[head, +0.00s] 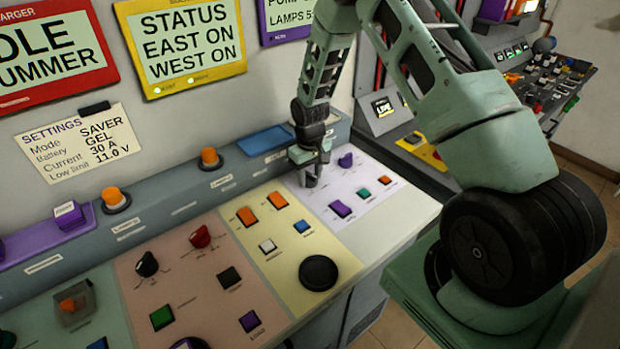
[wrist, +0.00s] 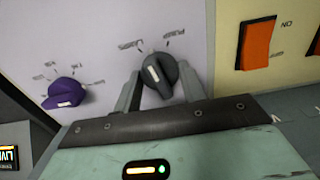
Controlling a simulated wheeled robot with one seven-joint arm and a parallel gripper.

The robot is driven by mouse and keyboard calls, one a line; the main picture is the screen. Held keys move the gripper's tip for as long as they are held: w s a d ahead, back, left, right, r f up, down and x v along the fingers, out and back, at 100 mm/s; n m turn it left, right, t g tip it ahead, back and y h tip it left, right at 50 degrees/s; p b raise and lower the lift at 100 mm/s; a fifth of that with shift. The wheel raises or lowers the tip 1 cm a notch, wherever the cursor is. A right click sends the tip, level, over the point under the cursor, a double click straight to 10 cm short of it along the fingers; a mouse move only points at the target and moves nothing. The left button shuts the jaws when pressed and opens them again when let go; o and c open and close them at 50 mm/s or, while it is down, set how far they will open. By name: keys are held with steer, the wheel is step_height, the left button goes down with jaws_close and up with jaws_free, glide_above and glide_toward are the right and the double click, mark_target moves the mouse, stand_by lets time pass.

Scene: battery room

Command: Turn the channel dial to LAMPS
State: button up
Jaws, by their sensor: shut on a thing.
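The dark grey channel dial (wrist: 158,72) sits on the lavender panel (wrist: 60,25) in the wrist view. A pale pointer mark shows on its face, and small labels stand around it, upside down and too small to read surely. My gripper (wrist: 166,88) has one finger on each side of the dial and is shut on it.
A purple knob (head: 345,160) stands close to the right of my gripper, also seen in the wrist view (wrist: 65,92). Orange rocker switches (head: 278,200) lie on the yellow panel to the left. A purple square button (head: 341,209) is in front. A status screen (head: 190,45) hangs behind.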

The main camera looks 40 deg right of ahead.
mark_target(310, 173)
steer(key=shift+n+b, duration=0.4)
steer(key=shift+n, duration=1.5)
steer(key=o, duration=1)
step_height(310, 173, up, 18)
steer(key=b, duration=0.3)
steer(key=shift+f, duration=0.2)
